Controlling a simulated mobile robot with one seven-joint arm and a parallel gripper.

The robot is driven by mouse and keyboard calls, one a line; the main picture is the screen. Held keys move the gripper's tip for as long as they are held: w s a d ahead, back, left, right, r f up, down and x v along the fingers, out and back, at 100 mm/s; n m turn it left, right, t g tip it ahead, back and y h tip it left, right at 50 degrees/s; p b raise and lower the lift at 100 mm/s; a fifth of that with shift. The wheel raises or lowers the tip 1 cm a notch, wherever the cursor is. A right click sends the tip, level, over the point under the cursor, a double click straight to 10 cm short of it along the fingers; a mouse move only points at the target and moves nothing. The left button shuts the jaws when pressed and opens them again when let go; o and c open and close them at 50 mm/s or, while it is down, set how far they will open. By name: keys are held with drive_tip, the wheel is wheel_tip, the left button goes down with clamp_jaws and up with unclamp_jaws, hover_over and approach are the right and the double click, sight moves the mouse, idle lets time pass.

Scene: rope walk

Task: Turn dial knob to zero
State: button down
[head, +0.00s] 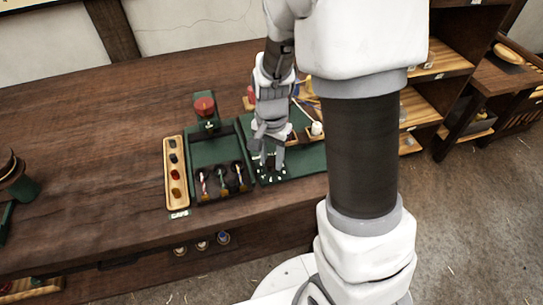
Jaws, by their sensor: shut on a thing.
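My gripper (268,162) points down over the front of a dark green panel (310,160) on the workbench. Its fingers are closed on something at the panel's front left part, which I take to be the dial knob. The fingers hide the knob, so its pointer and setting cannot be read. Small white marks (270,177) show on the panel around the fingertips.
Left of the panel are a green tray (210,150) with several small tools, a red knob (205,105) on a green block, and a wooden caps tray (173,165). A white-topped peg (316,128) stands right of my gripper. The bench's left middle is clear.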

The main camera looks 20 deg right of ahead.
sight(272, 162)
drive_tip(key=c, duration=0.5)
unclamp_jaws()
wheel_tip(272, 162, up, 18)
drive_tip(key=p, duration=0.3)
drive_tip(key=shift+f+p, duration=0.25)
drive_tip(key=shift+p, duration=0.15)
drive_tip(key=s+r+n+t+p, duration=0.4)
drive_tip(key=s+r+n, duration=0.5)
drive_tip(key=s+r, duration=0.4)
drive_tip(key=shift+s+t+p, duration=0.3)
drive_tip(key=shift+s+t, duration=0.3)
drive_tip(key=shift+t, duration=0.2)
